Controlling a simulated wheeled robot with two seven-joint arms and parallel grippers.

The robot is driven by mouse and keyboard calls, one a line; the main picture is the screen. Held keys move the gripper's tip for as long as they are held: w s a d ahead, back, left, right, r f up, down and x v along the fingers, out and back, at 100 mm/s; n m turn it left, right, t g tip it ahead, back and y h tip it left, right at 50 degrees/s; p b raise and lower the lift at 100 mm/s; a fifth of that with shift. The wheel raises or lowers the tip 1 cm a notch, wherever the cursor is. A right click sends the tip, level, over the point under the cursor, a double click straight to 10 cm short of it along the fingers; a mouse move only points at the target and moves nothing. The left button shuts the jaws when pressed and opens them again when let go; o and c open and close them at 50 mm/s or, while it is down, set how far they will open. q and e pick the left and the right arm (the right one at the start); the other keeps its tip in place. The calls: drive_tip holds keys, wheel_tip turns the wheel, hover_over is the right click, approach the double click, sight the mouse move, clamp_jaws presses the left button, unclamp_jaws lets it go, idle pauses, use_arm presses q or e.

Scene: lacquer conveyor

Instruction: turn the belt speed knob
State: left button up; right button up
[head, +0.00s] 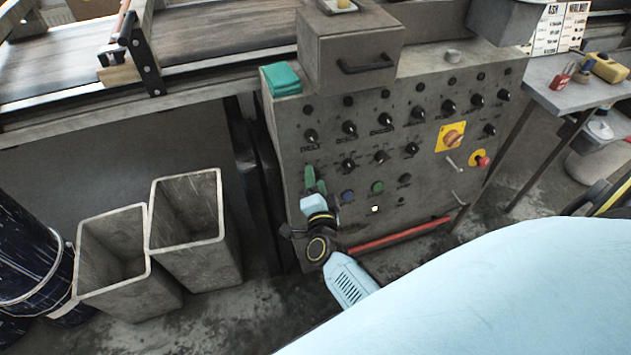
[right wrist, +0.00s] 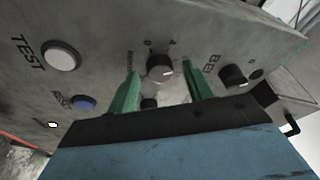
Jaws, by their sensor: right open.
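In the right wrist view the belt knob (right wrist: 233,75) is just right of the right-hand finger, outside the jaws. My right gripper (head: 315,182) is open in front of the panel's left side, below the belt knob. In its wrist view, another black knob (right wrist: 160,68) shows between the green fingers. I cannot tell whether the fingers touch the panel. My left gripper is not in view.
Several other knobs fill the panel rows. A box with a handle (head: 350,50) and a teal cloth (head: 281,79) sit on top. Two open bins (head: 187,245) stand left.

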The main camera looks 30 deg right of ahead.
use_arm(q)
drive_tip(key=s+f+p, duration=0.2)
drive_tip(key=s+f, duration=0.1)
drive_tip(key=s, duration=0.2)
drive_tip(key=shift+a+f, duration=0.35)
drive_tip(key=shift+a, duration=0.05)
use_arm(e)
drive_tip(key=v, duration=1.3)
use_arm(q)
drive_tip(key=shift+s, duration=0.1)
use_arm(e)
drive_tip(key=shift+a, duration=0.1)
